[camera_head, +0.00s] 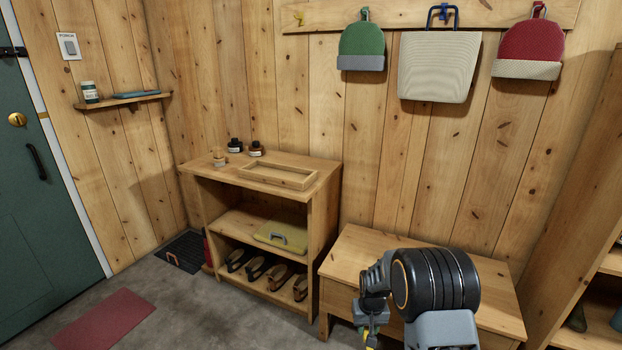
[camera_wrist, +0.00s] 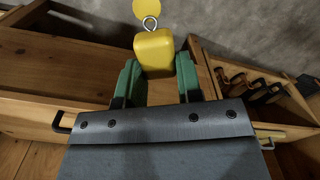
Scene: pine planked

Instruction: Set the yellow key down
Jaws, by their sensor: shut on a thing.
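The yellow key (camera_wrist: 154,53) shows in the wrist view as a chunky yellow block with a metal eyelet and a round yellow piece at the top edge of the picture. My gripper (camera_wrist: 155,72) is shut on the block, with one green finger on each side.
The bench top has free room left of my arm.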

